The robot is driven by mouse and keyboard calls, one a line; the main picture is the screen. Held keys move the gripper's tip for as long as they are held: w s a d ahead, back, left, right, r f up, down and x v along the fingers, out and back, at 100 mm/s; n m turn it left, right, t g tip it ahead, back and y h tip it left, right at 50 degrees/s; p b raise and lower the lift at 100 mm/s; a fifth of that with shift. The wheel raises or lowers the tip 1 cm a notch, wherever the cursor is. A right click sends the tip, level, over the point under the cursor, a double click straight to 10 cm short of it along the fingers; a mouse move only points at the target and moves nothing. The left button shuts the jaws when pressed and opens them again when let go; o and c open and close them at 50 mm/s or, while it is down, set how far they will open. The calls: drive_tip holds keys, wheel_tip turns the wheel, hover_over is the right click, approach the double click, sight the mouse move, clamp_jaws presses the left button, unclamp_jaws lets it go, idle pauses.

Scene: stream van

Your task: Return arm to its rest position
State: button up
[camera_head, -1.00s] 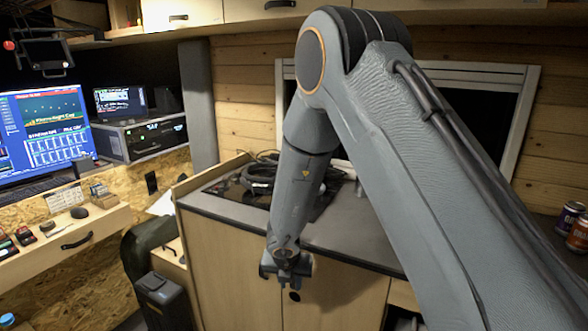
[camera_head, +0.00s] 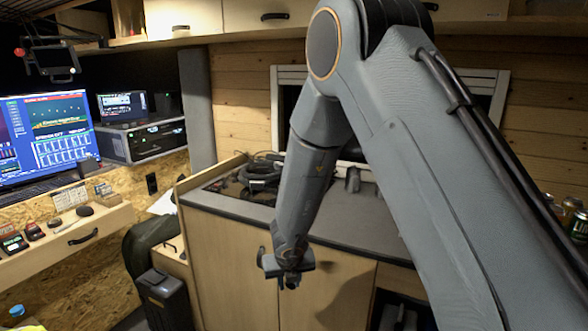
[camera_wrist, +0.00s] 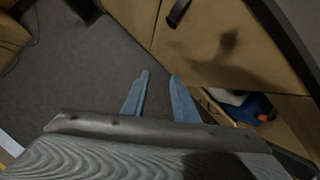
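My grey arm (camera_head: 400,150) rises from the lower right in the head view, bends at a high elbow, and hangs down in front of the wooden cabinet. My gripper (camera_head: 287,280) is at the lower end of the forearm, in front of the cabinet doors and below the countertop edge. In the wrist view its two blue fingers (camera_wrist: 159,76) stand apart with only floor and cabinet front visible between them. The gripper is open and empty.
A dark countertop (camera_head: 350,218) with coiled black cables (camera_head: 262,170) lies behind the forearm. Cans (camera_head: 572,213) stand at the far right, partly hidden by my arm. A desk drawer (camera_head: 75,240) and monitors (camera_head: 45,135) are at left. A dark bin (camera_head: 162,298) stands left of the cabinet.

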drive_tip(key=s+d+r+n+y, duration=0.1)
drive_tip(key=s+d+r+n, duration=0.3)
drive_tip(key=n, duration=0.4)
drive_tip(key=s+d+r+n+y, duration=0.1)
drive_tip(key=s+d+r+n, duration=0.25)
drive_tip(key=r+n, duration=0.4)
drive_tip(key=s+d+r+n+g+h, duration=0.1)
drive_tip(key=s+d+n+g+h, duration=0.1)
drive_tip(key=s+d+n, duration=1.1)
drive_tip(key=s+n+g, duration=0.1)
drive_tip(key=s+n, duration=0.2)
drive_tip(key=n, duration=0.2)
drive_tip(key=shift+s+d+g+b, duration=0.15)
drive_tip(key=shift+g+b, duration=0.15)
drive_tip(key=shift+r, duration=0.1)
